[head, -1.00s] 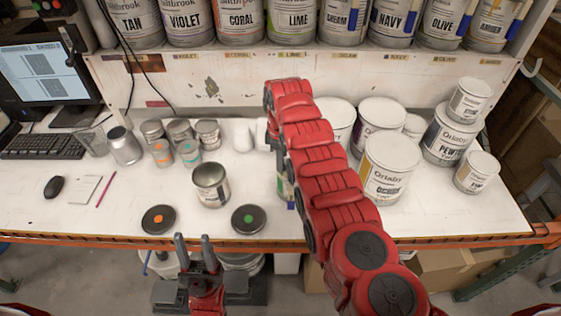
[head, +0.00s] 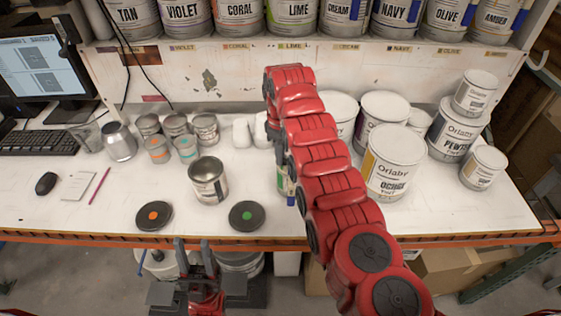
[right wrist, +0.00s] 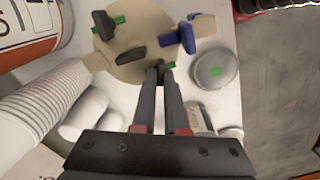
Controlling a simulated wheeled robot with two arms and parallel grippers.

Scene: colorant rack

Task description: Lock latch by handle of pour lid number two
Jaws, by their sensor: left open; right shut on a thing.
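A tan round pour lid (right wrist: 136,45) shows in the right wrist view, with a spout, dark latch handles, a blue handle (right wrist: 187,38) and green pieces at its rim. I can read no number on it. My right gripper (right wrist: 160,72) is shut at the lid's near rim, on what looks like a latch handle (right wrist: 160,67) with green beside it; the fingertips hide most of that handle. My left gripper (head: 194,243) is open and empty before the table's front edge.
Loose dark lids with an orange dot (head: 154,216) and a green dot (head: 247,215) lie near the table's front edge, by an open metal can (head: 208,180). White paint cans (head: 396,162) crowd the right.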

